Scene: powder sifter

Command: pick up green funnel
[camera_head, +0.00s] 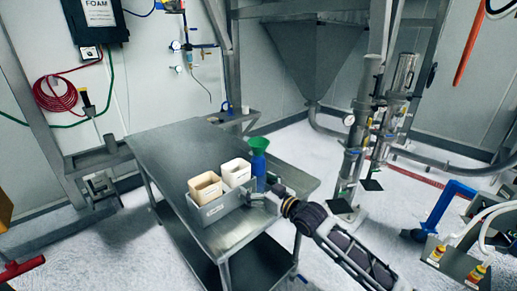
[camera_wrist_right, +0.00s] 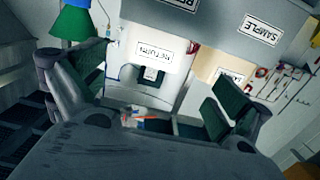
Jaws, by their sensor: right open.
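The green funnel (camera_head: 259,143) sits mouth up on top of a blue bottle (camera_head: 258,167) on the metal table. In the right wrist view the funnel (camera_wrist_right: 71,25) shows at the upper left, beyond and outside the left finger, with a bit of the blue bottle (camera_wrist_right: 76,4) above it. My right gripper (camera_head: 263,197) is close to the right end of the grey bin, below and slightly right of the bottle in the picture. In the right wrist view its fingers (camera_wrist_right: 160,80) are spread apart with nothing gripped between them. My left gripper is not in view.
A grey bin (camera_head: 214,214) holds a cream container (camera_head: 205,188) and a white container (camera_head: 235,172), left of the bottle. The metal table (camera_head: 170,150) is bare at its back left. A steel hopper (camera_head: 318,60) and pipes stand behind.

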